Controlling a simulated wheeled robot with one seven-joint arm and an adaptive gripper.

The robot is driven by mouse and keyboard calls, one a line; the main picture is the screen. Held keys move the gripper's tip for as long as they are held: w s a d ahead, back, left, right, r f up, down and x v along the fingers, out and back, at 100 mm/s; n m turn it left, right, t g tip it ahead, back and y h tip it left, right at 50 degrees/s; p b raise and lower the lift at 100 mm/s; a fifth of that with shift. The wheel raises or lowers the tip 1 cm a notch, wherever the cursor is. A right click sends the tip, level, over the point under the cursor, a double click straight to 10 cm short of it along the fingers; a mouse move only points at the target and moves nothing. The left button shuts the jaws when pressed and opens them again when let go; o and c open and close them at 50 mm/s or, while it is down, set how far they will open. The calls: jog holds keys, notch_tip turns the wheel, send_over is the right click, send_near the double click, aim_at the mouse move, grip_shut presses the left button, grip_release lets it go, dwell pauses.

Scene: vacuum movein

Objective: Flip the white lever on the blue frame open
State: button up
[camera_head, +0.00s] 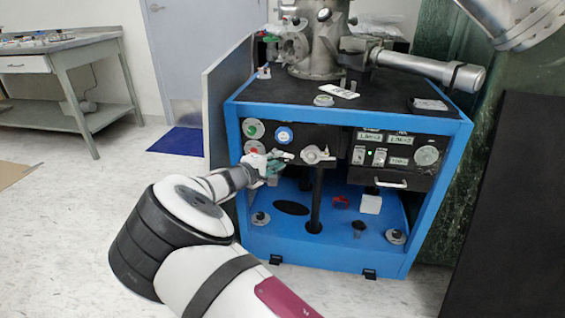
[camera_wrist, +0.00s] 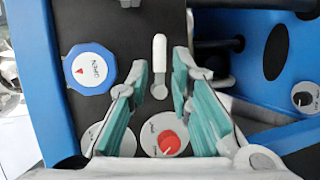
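The white lever (camera_wrist: 159,52) stands out on the dark panel of the blue frame (camera_head: 231,170). In the wrist view it points up from its round pivot. My gripper (camera_wrist: 160,74) is open, with one teal-padded finger on each side of the lever and gaps visible on both sides. In the head view my gripper (camera_head: 279,161) is at the left part of the panel, below the blue knob (camera_head: 284,135), and largely hides the lever. I cannot tell how deep the fingertips reach around it.
The blue OPEN knob also shows in the wrist view (camera_wrist: 90,68), left of my fingers. A red knob (camera_wrist: 168,142) lies between my fingers' lower parts. A pale valve handle (camera_head: 318,155) is to the right in the head view.

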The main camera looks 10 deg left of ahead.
aim_at(285, 155)
jog(key=shift+b+x, duration=0.45)
jog(key=shift+x, duration=1.55)
jog(key=shift+c, duration=0.5)
jog(key=shift+s, duration=0.1)
grip_shut()
jog(key=shift+r+n, duration=0.15)
jog(key=shift+n, duration=0.35)
jog(key=shift+o, duration=0.5)
grip_release()
jog(key=shift+a, duration=0.1)
